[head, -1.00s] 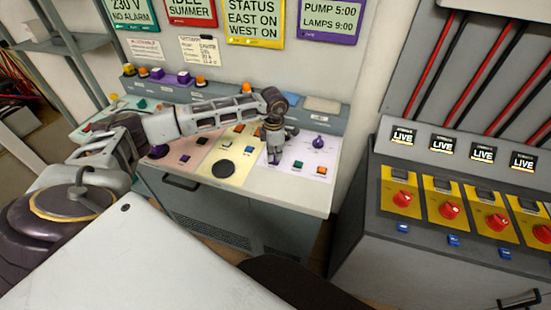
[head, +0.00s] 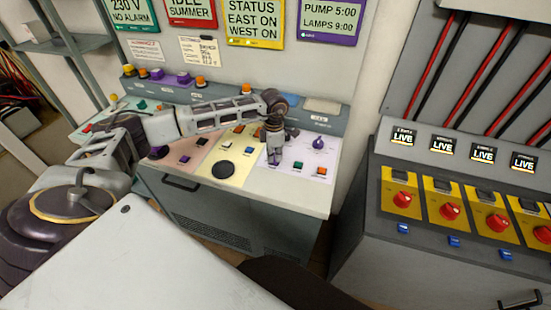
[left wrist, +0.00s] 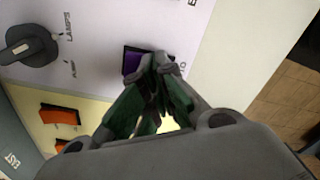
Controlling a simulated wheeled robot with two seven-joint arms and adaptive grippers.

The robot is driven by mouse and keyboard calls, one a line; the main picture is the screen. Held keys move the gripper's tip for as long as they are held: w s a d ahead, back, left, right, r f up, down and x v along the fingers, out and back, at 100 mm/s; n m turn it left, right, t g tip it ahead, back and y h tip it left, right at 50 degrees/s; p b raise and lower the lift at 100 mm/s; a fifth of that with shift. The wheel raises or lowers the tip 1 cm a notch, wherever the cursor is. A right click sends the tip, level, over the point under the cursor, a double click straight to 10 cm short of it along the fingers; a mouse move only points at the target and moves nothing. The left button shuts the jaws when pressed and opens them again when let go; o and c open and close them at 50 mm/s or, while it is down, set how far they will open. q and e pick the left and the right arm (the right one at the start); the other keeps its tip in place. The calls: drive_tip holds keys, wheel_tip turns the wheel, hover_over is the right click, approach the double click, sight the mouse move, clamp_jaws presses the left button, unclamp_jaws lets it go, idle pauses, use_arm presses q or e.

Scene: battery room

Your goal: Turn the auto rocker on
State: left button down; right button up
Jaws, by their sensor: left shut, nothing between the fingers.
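My left gripper (head: 274,161) is shut and empty, pointing down at the lilac section (head: 289,152) of the control desk. In the left wrist view its closed fingertips (left wrist: 154,65) are over a purple rocker (left wrist: 133,62) in a dark frame. The fingers cover part of this rocker and most of the label beside it, so I cannot read whether it is the auto rocker, nor tell its position or whether the fingers touch it. In the head view the gripper hides it. My right gripper is not in view.
A purple knob (head: 319,143), a green button (head: 298,166) and an orange button (head: 321,171) are right of the gripper. A grey knob (left wrist: 28,45) and orange rockers (left wrist: 60,115) show in the wrist view. A cabinet with red knobs (head: 449,211) stands at right.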

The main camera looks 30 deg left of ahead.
use_arm(q)
drive_tip(key=shift+r+p, duration=1.5)
drive_tip(key=shift+r, duration=1.85)
